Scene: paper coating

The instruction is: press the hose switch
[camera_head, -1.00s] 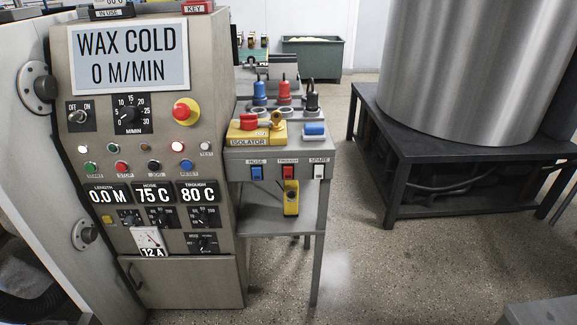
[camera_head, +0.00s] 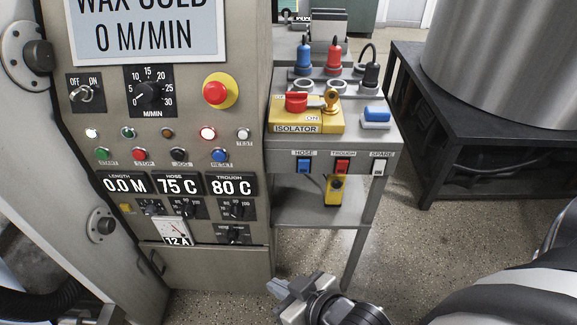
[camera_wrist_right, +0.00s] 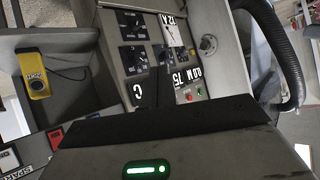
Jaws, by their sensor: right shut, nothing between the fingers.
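The hose switch (camera_head: 304,165) is a blue rocker under the label HOSE, on the front face of the grey side bench. It is the leftmost of three rockers, with the red trough switch (camera_head: 342,166) and the pale spare switch (camera_head: 379,169) to its right. My right gripper (camera_head: 278,288) is shut and empty, low in front of the bench, below and apart from the hose switch. In the right wrist view the trough switch (camera_wrist_right: 55,137) shows at lower left. My left gripper is not in view.
A yellow pendant (camera_head: 335,189) hangs just below the rockers. The yellow isolator (camera_head: 300,116) and a blue-and-white block (camera_head: 376,117) sit on the bench top. The control cabinet (camera_head: 200,266) stands left. A dark stand (camera_head: 445,190) with a steel vat is at right.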

